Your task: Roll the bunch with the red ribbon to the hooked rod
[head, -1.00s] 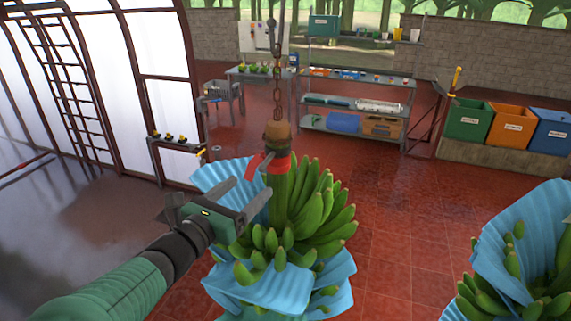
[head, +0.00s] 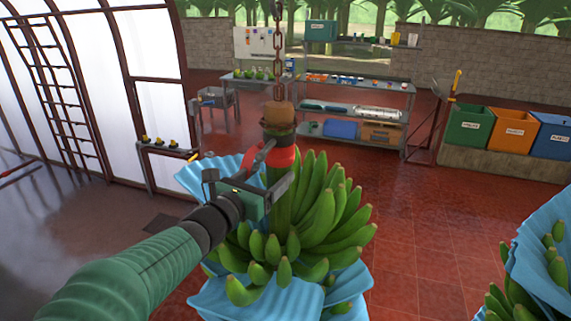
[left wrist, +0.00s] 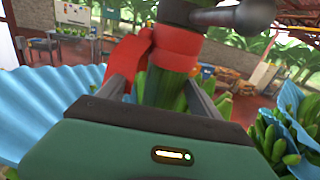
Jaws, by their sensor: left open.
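The green banana bunch (head: 322,215) with the red ribbon (head: 282,158) hangs from a chain (head: 277,60) in the middle of the head view, with blue plastic (head: 250,300) around its lower part. My left gripper (head: 272,168) is open at the stem, just below the ribbon. In the left wrist view its two fingers stand on either side of the green stem (left wrist: 163,88), with the red ribbon (left wrist: 176,52) above and between them. Whether the fingers touch the stem cannot be told. My right gripper is not in view. No hooked rod can be clearly made out.
Another bunch in blue plastic (head: 545,250) hangs at the right edge. Green, orange (head: 512,128) and blue bins stand at the back right. A metal shelf (head: 350,110) and a low bench (head: 168,150) stand behind. Red tiled floor is clear between the bunches.

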